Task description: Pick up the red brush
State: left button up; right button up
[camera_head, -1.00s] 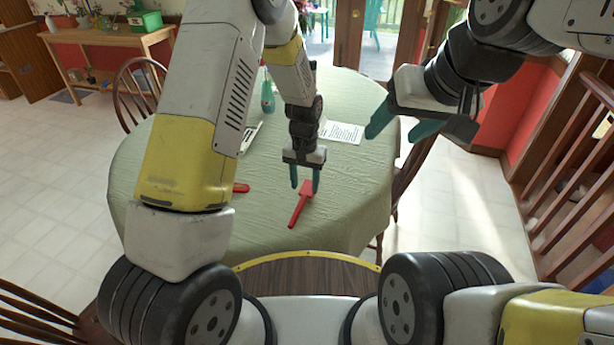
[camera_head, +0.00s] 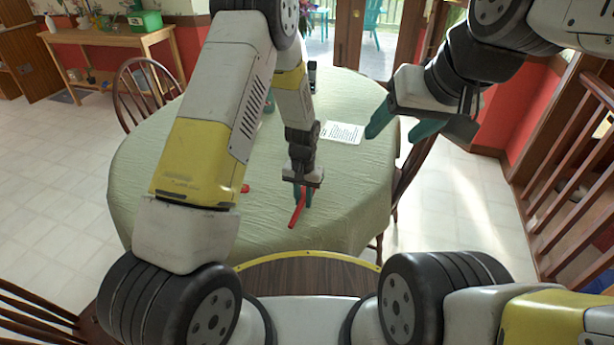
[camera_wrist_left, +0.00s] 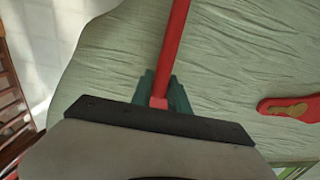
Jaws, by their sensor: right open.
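A long red tool, which looks like the red brush (camera_head: 298,212), lies on the green-clothed table (camera_head: 345,205) near its front. My left gripper (camera_head: 301,194) points down at its far end. In the left wrist view the red handle (camera_wrist_left: 173,50) runs up from between the teal fingers of the left gripper (camera_wrist_left: 163,82), and its other end is hidden by the gripper body. The fingers sit close on both sides of it; whether they press on it I cannot tell. My right gripper (camera_head: 405,125) is open and empty, high at the right.
A second red object (camera_head: 245,188) lies left of the gripper, partly hidden by my arm; the left wrist view shows it with a tan patch (camera_wrist_left: 290,106). A printed sheet (camera_head: 343,133) lies farther back. Wooden chairs (camera_head: 148,92) stand around the table.

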aim_at(303, 197)
pick_arm(q)
grip_shut()
jog(key=shift+r, duration=0.8)
notch_tip(303, 197, up, 2)
jog(key=shift+r, duration=0.2)
jog(key=s+r, duration=0.1)
jog(key=s, duration=1.5)
jog(key=shift+d, duration=0.2)
